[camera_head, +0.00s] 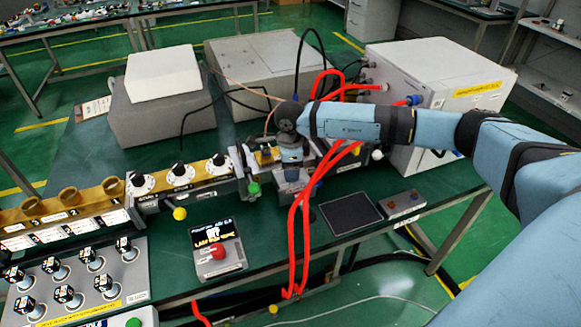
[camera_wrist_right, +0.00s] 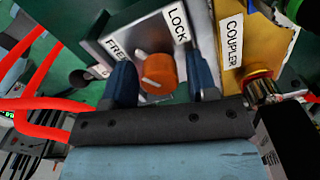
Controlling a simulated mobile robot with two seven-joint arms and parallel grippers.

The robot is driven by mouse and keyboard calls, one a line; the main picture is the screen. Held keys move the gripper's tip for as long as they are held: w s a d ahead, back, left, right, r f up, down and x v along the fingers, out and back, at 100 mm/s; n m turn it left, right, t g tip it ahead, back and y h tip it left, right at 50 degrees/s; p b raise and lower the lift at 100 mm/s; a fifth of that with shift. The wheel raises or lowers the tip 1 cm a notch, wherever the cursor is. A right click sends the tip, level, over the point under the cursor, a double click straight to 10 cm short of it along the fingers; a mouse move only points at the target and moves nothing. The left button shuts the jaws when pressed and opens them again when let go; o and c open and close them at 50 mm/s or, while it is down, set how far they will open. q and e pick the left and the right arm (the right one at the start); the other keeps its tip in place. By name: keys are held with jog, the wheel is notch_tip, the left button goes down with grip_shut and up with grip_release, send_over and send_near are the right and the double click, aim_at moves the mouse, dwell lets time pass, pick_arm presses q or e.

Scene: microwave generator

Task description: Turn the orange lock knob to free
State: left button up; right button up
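The orange lock knob (camera_wrist_right: 157,73) sits on a grey metal block (camera_wrist_right: 140,35) in the right wrist view. White labels on the block read FREE (camera_wrist_right: 117,50), left of the knob, and LOCK (camera_wrist_right: 177,22), above right. A white mark on the knob lies at its lower left. My right gripper (camera_wrist_right: 163,68) is open, one blue finger on each side of the knob, with gaps visible between fingers and knob. In the head view my right gripper (camera_head: 290,160) points down over the bench apparatus and hides the knob. My left gripper is not in view.
A COUPLER label (camera_wrist_right: 231,40) is on a yellow part right of the knob. Red hoses (camera_head: 305,205) run close beside my right gripper. A white cabinet (camera_head: 430,75) stands behind my right arm. A red-button box (camera_head: 218,250) and a dark pad (camera_head: 350,213) lie in front.

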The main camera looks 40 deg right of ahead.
dwell(0.3)
notch_tip(320, 180, up, 14)
jog(key=shift+f, duration=0.1)
dwell(0.3)
dwell(0.4)
